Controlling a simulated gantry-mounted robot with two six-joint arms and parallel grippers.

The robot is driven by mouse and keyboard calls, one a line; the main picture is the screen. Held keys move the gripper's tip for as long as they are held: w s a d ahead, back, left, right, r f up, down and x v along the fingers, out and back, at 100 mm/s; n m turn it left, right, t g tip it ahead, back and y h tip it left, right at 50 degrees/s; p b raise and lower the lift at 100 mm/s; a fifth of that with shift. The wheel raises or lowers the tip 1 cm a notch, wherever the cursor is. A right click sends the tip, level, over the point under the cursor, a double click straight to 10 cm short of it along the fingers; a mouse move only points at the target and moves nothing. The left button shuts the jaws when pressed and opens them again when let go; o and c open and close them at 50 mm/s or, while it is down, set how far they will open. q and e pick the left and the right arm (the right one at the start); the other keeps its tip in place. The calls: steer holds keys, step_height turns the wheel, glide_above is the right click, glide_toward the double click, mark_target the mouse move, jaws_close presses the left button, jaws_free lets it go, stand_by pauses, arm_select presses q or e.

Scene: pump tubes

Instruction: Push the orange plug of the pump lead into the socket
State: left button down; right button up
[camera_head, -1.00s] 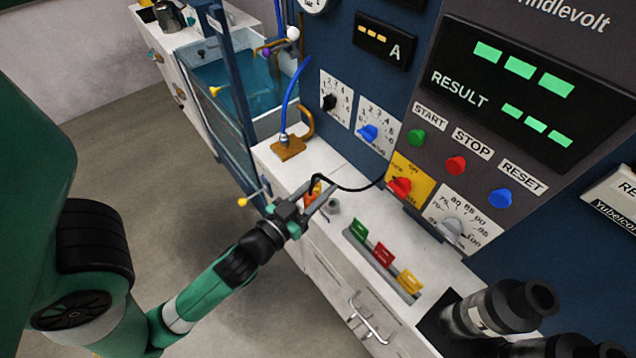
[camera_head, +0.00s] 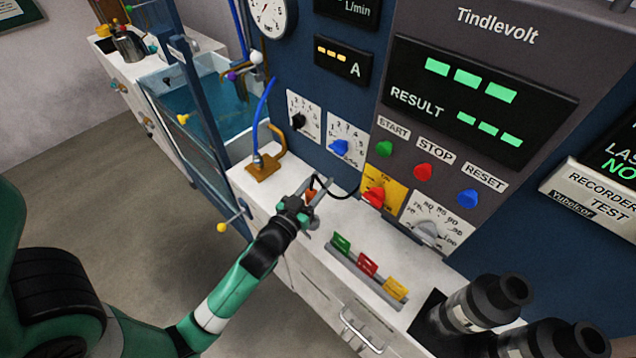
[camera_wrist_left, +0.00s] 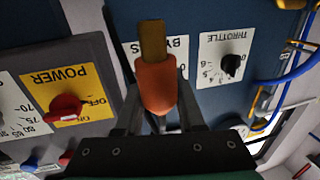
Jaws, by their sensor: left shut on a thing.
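My left gripper (camera_head: 308,197) is above the white counter, in front of the blue panel. It is shut on the orange plug (camera_head: 311,195) of the black pump lead (camera_head: 343,190). In the left wrist view the orange plug (camera_wrist_left: 157,86) sits between the fingers of the left gripper (camera_wrist_left: 160,100), its brass tip (camera_wrist_left: 152,40) pointing away from the palm. A small grey round fitting, which may be the socket (camera_head: 314,222), shows on the counter beside the gripper, partly hidden. The plug appears apart from it. My right gripper is out of view.
A rack of coloured tags (camera_head: 367,266) lies on the counter to the right. A brown stand with a blue tube (camera_head: 263,168) is at left, near a water tank (camera_head: 190,95). The red power knob (camera_head: 374,197) is on the panel. Dark cylinders (camera_head: 478,303) stand at lower right.

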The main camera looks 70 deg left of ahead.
arm_select(q)
steer(key=shift+f+b, duration=2.25)
steer(key=shift+f, duration=0.35)
steer(key=shift+f+b, duration=0.2)
steer(key=shift+b, duration=0.1)
steer(key=shift+f+b, duration=0.35)
steer(key=shift+f+b, duration=1.35)
steer(key=shift+f, duration=0.1)
steer(key=shift+c, duration=2.2)
jaws_free()
steer(key=b+v, duration=0.2)
steer(key=v, duration=0.9)
steer(key=shift+s+b, duration=0.25)
steer(key=shift+b, duration=0.05)
